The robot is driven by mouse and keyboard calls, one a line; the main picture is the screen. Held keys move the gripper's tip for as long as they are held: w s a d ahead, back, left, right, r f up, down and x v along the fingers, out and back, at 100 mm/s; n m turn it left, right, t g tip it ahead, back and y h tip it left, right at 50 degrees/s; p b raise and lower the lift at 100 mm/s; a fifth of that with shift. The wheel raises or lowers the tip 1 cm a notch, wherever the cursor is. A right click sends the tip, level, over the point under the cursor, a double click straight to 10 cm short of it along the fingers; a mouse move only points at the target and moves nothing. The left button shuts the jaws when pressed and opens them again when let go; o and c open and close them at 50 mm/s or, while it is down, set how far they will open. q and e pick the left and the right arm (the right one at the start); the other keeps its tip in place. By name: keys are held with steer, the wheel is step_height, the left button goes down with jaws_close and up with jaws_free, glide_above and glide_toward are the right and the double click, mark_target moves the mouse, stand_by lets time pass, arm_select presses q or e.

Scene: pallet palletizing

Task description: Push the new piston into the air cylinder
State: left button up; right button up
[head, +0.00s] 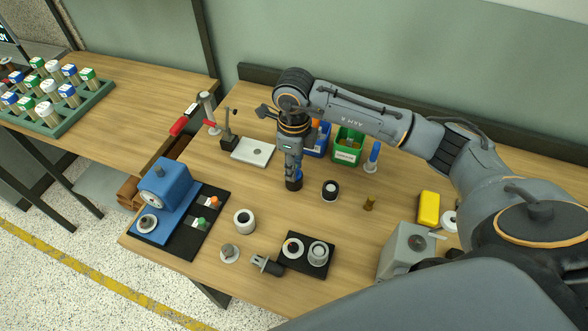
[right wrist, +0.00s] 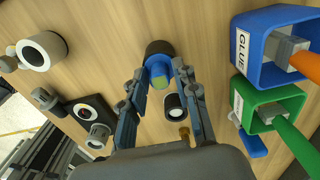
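My right gripper (head: 294,172) points straight down over the middle of the bench. It is shut on a blue piece with a wide black end (right wrist: 157,49), seemingly the piston; the fingertips (right wrist: 160,67) touch its sides. The black end (head: 294,184) points down in the head view; I cannot tell whether it touches the bench. A white hollow cylinder (head: 244,222) with a dark bore stands apart to the front left, and shows at the left in the wrist view (right wrist: 40,51). Which is the air cylinder is unclear. My left gripper is out of view.
A black plate with two round parts (head: 306,262) and a dark pronged part (head: 266,265) lie in front. A blue fixture (head: 166,187) stands left. Blue and green bins (head: 346,149) stand behind. A brass piece (head: 369,204) and yellow box (head: 428,208) are right.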

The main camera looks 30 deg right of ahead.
jaws_close()
steer(key=shift+r+p, duration=1.6)
steer(key=shift+r, duration=1.15)
steer(key=shift+c, duration=1.1)
jaws_free()
jaws_close()
